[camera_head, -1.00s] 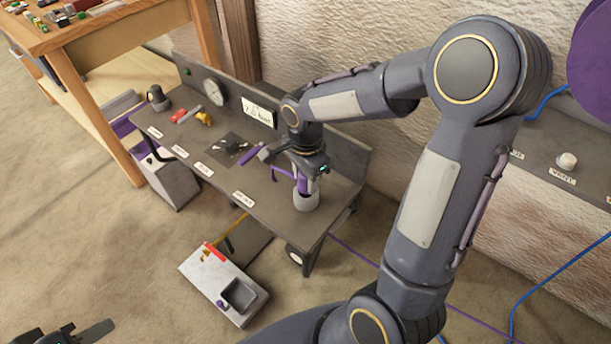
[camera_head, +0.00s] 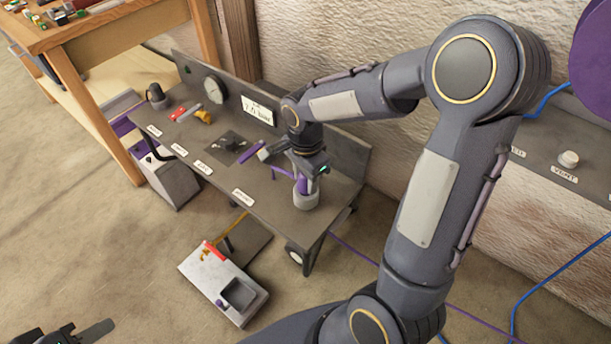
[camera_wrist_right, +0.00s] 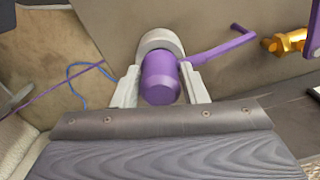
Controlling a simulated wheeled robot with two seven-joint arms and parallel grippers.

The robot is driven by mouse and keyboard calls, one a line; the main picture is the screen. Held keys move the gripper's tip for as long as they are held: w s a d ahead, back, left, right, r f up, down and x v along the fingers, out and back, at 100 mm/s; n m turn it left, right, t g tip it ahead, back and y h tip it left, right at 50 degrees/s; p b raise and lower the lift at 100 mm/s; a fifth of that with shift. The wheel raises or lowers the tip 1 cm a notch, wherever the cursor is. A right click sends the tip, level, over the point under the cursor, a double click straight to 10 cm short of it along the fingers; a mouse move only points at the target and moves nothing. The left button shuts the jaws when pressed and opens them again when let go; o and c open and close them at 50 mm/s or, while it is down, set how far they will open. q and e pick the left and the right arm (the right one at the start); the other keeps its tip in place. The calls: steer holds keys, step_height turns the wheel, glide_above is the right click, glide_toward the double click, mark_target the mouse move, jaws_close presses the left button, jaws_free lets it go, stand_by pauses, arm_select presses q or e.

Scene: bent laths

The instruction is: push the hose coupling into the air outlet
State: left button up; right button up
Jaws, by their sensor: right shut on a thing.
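The hose coupling appears to be the purple cylinder (camera_head: 302,185) with a thin side arm. My right gripper (camera_wrist_right: 160,88) is shut on it, a finger on each side, in the right wrist view. A pale grey round socket (camera_head: 306,202), apparently the air outlet, stands near the bench's right end, directly at the cylinder's end. Its rim (camera_wrist_right: 160,40) also shows in the wrist view. How far the cylinder sits in it is hidden. My left gripper (camera_head: 82,335) shows only partly at the bottom left, away from the bench.
A white box (camera_head: 222,283) stands on the floor in front. Blue hose (camera_head: 560,270) lies at right.

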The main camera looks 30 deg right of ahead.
steer(key=shift+f+b, duration=0.5)
steer(key=shift+f, duration=0.15)
stand_by(0.8)
steer(key=o, duration=1)
steer(key=shift+o, duration=0.7)
steer(key=o, duration=0.4)
steer(key=shift+r, duration=0.15)
steer(key=shift+r+p, duration=3.1)
steer(key=shift+r, duration=0.55)
